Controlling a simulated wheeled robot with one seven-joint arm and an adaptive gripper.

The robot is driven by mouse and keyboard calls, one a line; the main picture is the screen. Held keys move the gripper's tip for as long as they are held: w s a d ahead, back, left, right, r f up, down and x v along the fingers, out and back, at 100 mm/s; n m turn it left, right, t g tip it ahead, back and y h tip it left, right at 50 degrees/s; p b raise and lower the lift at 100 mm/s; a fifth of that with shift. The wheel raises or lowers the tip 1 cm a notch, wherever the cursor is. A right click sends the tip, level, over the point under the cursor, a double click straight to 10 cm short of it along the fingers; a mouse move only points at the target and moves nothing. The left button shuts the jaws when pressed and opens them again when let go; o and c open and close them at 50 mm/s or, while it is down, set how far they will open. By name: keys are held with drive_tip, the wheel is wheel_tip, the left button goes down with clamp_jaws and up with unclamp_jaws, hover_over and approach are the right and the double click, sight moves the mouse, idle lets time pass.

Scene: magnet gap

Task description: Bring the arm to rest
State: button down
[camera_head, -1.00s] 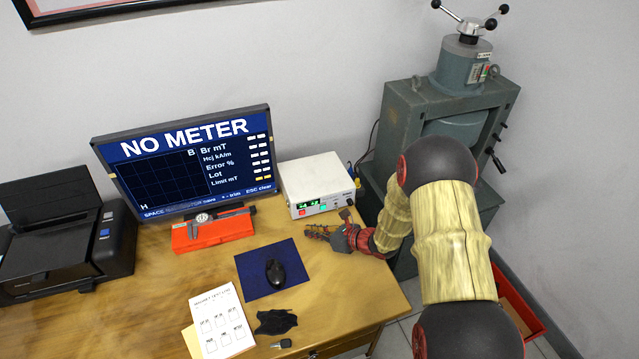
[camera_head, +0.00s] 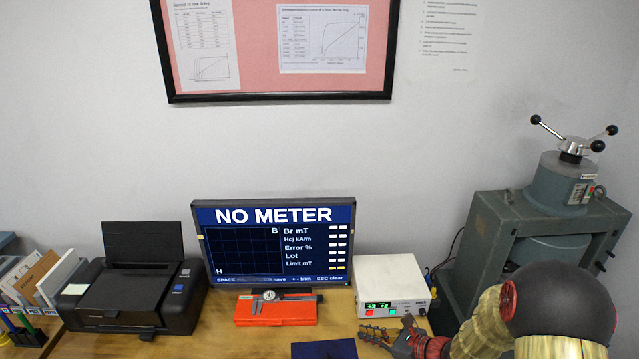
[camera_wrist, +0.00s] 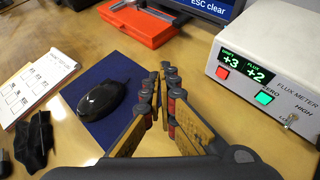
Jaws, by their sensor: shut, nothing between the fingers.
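My gripper (camera_head: 377,334) is above the right part of the wooden desk, in front of the white flux meter box (camera_head: 391,287). In the wrist view my gripper (camera_wrist: 165,75) has its fingertips together with nothing between them. It points over the bare desk between the blue mouse pad (camera_wrist: 98,118) and the flux meter (camera_wrist: 268,75), which reads +3 and +2. My arm (camera_head: 480,325) reaches in from the lower right of the head view, bent, beside the grey-green magnet machine.
A monitor (camera_head: 275,243) reading NO METER stands behind a red case (camera_head: 275,312) with a caliper on it. A black mouse (camera_wrist: 101,99) lies on the pad. A printer (camera_head: 133,290) is at left. The magnet machine (camera_head: 490,240) stands close to my arm at right.

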drive_tip(key=s+a+r+n+g+h, duration=0.1)
drive_tip(key=s+a+r+n+g, duration=0.25)
drive_tip(key=s+r+n, duration=0.45)
drive_tip(key=s+a+r+n+g, duration=0.2)
drive_tip(key=s+a+r+n, duration=0.2)
drive_tip(key=s+r+n, duration=0.4)
drive_tip(key=s+d+r+n+t+h, duration=0.2)
drive_tip(key=s+d+r+n+h, duration=0.6)
drive_tip(key=s+d+r+n, duration=0.2)
drive_tip(key=s+r+n, duration=0.1)
drive_tip(key=s, duration=0.1)
drive_tip(key=shift+s+d+t, duration=0.35)
drive_tip(key=shift+s, duration=0.05)
drive_tip(key=shift+s, duration=0.1)
